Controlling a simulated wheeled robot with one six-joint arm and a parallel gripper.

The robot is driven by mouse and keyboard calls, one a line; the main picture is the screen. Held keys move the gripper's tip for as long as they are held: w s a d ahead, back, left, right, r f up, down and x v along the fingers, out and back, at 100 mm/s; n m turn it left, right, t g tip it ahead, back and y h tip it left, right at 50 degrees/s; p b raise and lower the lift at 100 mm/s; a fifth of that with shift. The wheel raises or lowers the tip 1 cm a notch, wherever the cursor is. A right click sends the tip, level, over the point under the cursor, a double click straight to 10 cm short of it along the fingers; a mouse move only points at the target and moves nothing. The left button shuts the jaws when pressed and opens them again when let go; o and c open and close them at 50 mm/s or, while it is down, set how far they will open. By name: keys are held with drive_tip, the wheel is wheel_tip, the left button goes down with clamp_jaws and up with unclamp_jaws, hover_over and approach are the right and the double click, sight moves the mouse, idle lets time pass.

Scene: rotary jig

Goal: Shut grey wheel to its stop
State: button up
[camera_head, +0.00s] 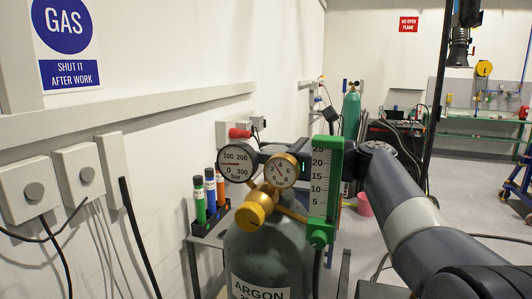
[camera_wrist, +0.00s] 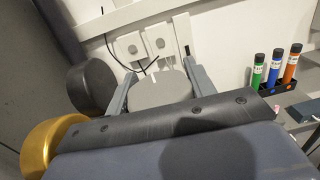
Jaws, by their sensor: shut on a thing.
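The grey wheel (camera_wrist: 162,92) shows in the wrist view as a pale grey disc between the two fingers of my gripper (camera_wrist: 159,73). One finger lies along each side of it, and the gripper is shut on it. The wheel's near edge is cut off by my dark gripper body. In the head view the wheel and the fingertips are hidden behind the gauges and valve parts on the argon cylinder (camera_head: 268,252). How far the wheel is turned cannot be seen.
Two round gauges (camera_head: 236,163), a gold knob (camera_head: 252,213) and a green flow tube (camera_head: 334,185) crowd the cylinder top. A dark gauge back (camera_wrist: 92,86) is close left of the fingers. Coloured tubes (camera_head: 210,190) stand in a rack by the wall.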

sight(267, 147)
drive_tip(key=shift+m+t+h, duration=0.3)
drive_tip(key=shift+m+t, duration=0.2)
drive_tip(key=shift+t, duration=0.2)
drive_tip(key=o, duration=0.7)
wheel_tip(267, 147, up, 10)
drive_tip(key=shift+o, duration=0.2)
